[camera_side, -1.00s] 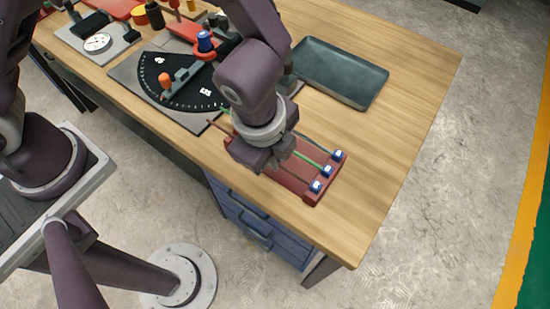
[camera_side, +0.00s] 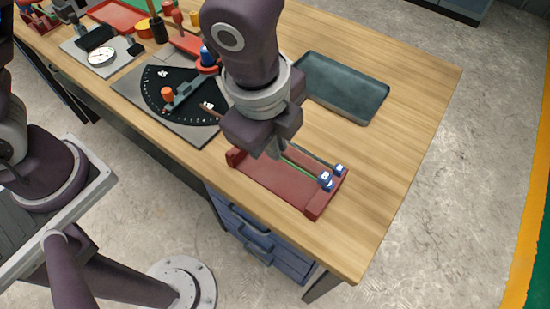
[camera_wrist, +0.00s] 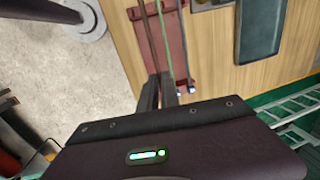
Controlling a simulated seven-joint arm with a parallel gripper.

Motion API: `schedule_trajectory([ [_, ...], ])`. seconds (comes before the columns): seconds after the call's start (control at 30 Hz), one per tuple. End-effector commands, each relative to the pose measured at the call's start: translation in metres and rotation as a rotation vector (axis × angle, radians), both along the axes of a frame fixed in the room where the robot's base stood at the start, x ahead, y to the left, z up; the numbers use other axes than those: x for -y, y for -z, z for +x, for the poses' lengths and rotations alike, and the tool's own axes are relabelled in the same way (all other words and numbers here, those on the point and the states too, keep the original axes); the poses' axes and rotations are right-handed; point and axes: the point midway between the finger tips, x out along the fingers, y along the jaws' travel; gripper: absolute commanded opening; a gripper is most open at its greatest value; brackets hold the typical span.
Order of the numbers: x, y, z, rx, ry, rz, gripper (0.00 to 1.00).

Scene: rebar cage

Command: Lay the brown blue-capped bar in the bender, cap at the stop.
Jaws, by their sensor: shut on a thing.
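My gripper (camera_side: 274,150) is shut on a brown bar (camera_wrist: 150,38), above the red rack (camera_side: 268,183). The bar's bare end (camera_side: 210,110) shows left of my gripper in the side view, and its blue cap (camera_side: 325,177) seems to be at the right, overlapping another cap. The bar looks lifted a little off the rack, but the gap is hard to judge. The likely bender is the grey plate with a black fan-shaped dial (camera_side: 158,102), an orange-topped peg (camera_side: 167,93) and a blue-topped post (camera_side: 207,57). I cannot make out the stop.
A green bar (camera_side: 298,164) and a darker bar (camera_side: 312,157), both blue-capped, lie in the rack. A dark tray (camera_side: 345,88) lies behind it. A gauge (camera_side: 102,56) and several tools stand at the back left. Table right of the tray is clear.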

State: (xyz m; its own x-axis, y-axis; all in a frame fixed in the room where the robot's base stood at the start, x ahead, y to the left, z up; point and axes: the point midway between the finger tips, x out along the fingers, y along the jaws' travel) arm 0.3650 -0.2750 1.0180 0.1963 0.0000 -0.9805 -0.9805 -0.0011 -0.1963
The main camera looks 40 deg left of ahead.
Motion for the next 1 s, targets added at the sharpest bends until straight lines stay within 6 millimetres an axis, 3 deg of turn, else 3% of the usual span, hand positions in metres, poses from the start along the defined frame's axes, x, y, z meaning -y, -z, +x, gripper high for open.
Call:
schedule_trajectory([
  [0.13, -0.011, -0.012, 0.018, -0.005, -0.007, 0.0, 0.0],
  [0.27, -0.04, -0.009, 0.061, -0.012, -0.01, 0.0, 0.0],
  [0.37, -0.075, -0.006, 0.098, -0.015, -0.013, -0.003, 0.0],
  [0.5, -0.137, -0.002, 0.146, -0.012, -0.013, -0.005, 0.0],
  [0.6, -0.182, 0.001, 0.171, -0.006, -0.011, -0.004, 0.0],
  [0.7, -0.214, 0.002, 0.184, 0.0, -0.007, -0.001, 0.0],
  [0.8, -0.233, 0.003, 0.19, 0.004, -0.002, 0.001, 0.0],
  [1.0, -0.239, 0.004, 0.192, 0.005, 0.002, 0.001, 0.0],
])
